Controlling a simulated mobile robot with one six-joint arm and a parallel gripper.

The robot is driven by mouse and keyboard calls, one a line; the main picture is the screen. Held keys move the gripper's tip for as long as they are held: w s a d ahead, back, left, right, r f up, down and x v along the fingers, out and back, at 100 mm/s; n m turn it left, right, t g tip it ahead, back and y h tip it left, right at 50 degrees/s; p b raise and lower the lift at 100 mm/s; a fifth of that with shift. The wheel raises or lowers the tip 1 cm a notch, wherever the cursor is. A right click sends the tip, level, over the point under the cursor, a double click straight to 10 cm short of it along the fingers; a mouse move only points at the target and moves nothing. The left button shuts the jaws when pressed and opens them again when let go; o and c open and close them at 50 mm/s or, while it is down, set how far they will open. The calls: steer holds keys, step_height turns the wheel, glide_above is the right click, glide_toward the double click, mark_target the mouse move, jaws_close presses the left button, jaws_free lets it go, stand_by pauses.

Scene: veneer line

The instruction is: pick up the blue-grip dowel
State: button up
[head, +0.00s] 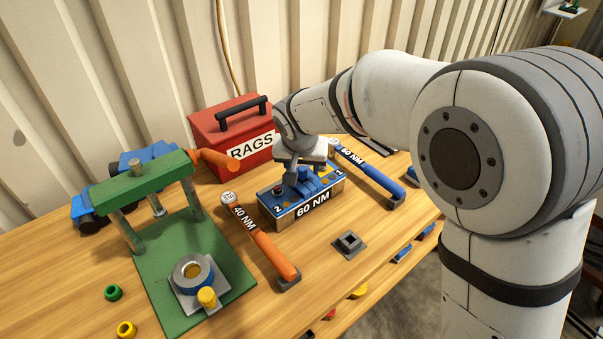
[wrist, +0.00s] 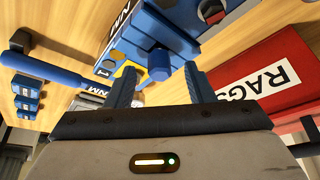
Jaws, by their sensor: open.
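The blue-grip dowel (wrist: 158,66) stands in the blue-topped block marked 60 NM (head: 312,207). In the wrist view its round blue grip shows just beyond the gap between my fingertips. My gripper (wrist: 158,82) is open and empty, one finger to each side of the line to the grip, with no contact visible. In the head view my gripper (head: 301,170) is low over the block, behind its front face. The block (wrist: 112,55) also shows in the wrist view, with a yellow patch by the number 1. The dowel's lower part is hidden.
A red RAGS box (head: 232,137) stands close behind the block. An orange 40 NM wrench (head: 262,240) lies left of it and a blue 60 NM wrench (head: 365,174) right. A green press (head: 180,255) stands further left. A small grey socket plate (head: 349,245) sits in front.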

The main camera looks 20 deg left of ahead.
steer(key=shift+c, duration=0.5)
jaws_close()
